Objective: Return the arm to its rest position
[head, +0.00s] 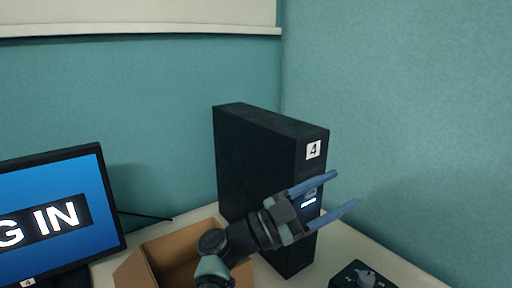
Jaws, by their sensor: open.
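My gripper (346,191) is open, with its two blue-grey fingers pointing to the right and nothing visible between them. It shows in front of the lower right part of a black computer tower (255,158) marked 4. My arm comes up from the bottom of the head view, in front of an open cardboard box (142,272). The arm hides part of the box and part of the tower's lower front. I cannot tell whether a finger touches the tower.
A monitor (55,178) with a blue screen reading "G IN" stands at the left. The pale desk (345,246) meets teal partition walls (410,120) behind and to the right.

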